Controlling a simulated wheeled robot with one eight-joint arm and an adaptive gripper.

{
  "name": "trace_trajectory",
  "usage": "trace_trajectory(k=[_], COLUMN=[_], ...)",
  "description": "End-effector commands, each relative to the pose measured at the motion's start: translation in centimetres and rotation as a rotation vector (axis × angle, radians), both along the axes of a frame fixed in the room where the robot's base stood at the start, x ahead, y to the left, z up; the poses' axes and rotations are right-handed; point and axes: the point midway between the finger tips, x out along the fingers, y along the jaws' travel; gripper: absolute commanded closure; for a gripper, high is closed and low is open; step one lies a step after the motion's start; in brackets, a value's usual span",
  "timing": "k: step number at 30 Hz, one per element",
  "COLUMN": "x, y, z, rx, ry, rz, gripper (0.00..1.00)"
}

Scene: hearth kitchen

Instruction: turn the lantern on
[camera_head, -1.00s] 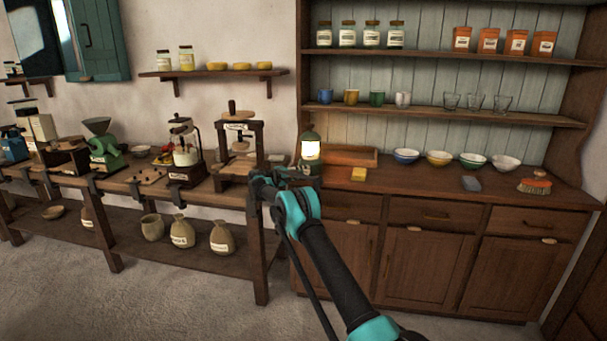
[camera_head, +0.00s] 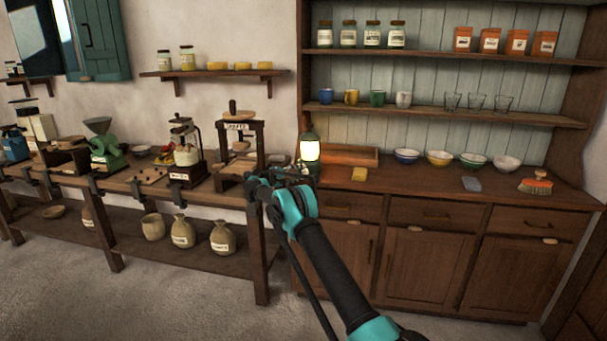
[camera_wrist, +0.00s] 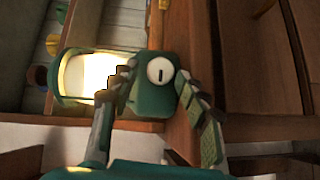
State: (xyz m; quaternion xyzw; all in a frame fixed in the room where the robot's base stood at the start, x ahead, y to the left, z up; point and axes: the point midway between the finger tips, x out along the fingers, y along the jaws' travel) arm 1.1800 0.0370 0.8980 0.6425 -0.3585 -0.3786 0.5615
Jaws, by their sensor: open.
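The lantern (camera_head: 310,151) is dark green with a glowing pale chamber and stands at the left end of the wooden counter. In the wrist view its glowing chamber (camera_wrist: 88,75) appears sideways, beside its green base. A round white knob (camera_wrist: 160,70) with a short dark mark is on the base. My gripper (camera_wrist: 156,88) is open, with its two fingertips on either side of the knob. I cannot tell whether the fingers touch it. In the head view my gripper (camera_head: 290,172) is in front of the lantern and hides its lower part.
A wooden tray (camera_head: 350,155) and a yellow block (camera_head: 360,174) are right of the lantern. Several bowls stand farther right. A wooden press (camera_head: 240,150) stands on the workbench to the left. The counter front (camera_head: 430,213) and bench edge are close to my arm.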

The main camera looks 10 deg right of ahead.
Motion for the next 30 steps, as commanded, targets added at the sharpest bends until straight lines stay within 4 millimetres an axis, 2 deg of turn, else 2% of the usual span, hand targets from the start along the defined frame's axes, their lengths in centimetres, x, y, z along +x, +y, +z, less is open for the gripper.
trace_trajectory(k=[6, 13, 24, 26, 30], x=[-1.5, -2.5, -2.6, -2.7, -3.6], y=[3.0, 4.8, 4.6, 4.2, 2.3], z=[0.3, 0.6, 0.8, 1.0, 1.9], rx=[-0.001, -0.002, 0.003, 0.012, 0.072], ry=[-0.001, -0.001, 0.001, 0.005, 0.030], rz=[0.002, 0.001, -0.001, -0.002, -0.008], gripper=[0.51, 0.51, 0.51, 0.51, 0.51])
